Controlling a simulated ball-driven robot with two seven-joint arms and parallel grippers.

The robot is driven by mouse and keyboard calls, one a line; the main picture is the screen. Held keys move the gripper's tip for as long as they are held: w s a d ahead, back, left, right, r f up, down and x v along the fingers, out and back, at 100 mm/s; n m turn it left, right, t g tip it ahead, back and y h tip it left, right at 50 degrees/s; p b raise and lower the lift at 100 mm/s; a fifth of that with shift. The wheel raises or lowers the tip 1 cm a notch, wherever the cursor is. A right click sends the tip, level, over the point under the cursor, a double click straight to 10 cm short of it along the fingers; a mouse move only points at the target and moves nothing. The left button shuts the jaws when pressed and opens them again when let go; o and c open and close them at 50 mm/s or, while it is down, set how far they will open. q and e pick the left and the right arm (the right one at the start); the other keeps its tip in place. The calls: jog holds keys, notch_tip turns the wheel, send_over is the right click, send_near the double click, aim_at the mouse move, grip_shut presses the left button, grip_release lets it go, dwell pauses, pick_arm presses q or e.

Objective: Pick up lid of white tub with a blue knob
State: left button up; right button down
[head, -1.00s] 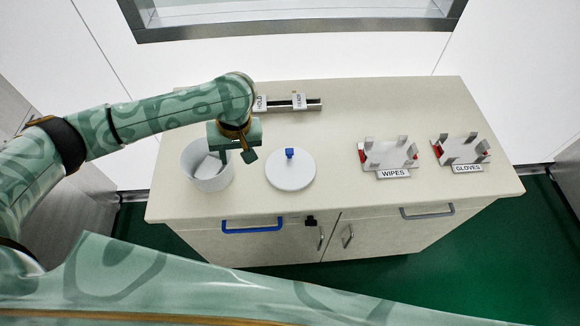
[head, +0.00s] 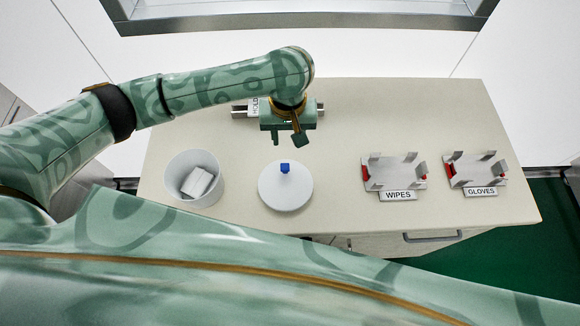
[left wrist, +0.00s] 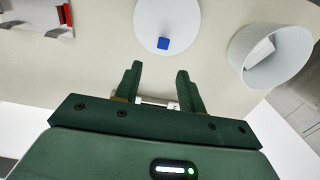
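The round white lid (head: 272,194) with a blue knob (head: 285,168) lies flat on the counter. The open white tub (head: 216,196) stands to its left with white items (head: 197,182) inside. My left gripper (head: 288,142) is above the counter, behind the lid and apart from it. In the left wrist view the gripper fingers (left wrist: 158,82) are spread with nothing between them. The lid (left wrist: 150,18) with its blue knob (left wrist: 163,43) is beyond the fingertips there, and the tub (left wrist: 290,55) is at the right. My right gripper is not in view.
A rack labelled WIPES (head: 382,172) and one labelled GLOVES (head: 463,170) stand on the right of the counter (head: 420,115). A holder labelled HOLD (head: 239,109) is at the back, partly hidden by my left arm. The counter's back right is clear.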

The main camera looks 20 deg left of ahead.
pick_arm(q)
jog(key=b, duration=0.4)
send_over(285, 169)
jog(key=f, duration=0.7)
jog(key=d+f, duration=0.1)
jog(key=f, duration=0.2)
jog(key=shift+f, duration=0.15)
jog(key=shift+a+f, duration=0.1)
jog(key=shift+f, duration=0.3)
jog(key=f+b, duration=0.1)
jog(key=f, duration=0.2)
jog(key=f+b, duration=0.1)
jog(key=f, duration=0.1)
jog(key=shift+a+b, duration=0.35)
jog(key=shift+a, duration=0.05)
jog(key=shift+r, duration=0.1)
jog(key=shift+c, duration=0.7)
jog(key=c, duration=0.7)
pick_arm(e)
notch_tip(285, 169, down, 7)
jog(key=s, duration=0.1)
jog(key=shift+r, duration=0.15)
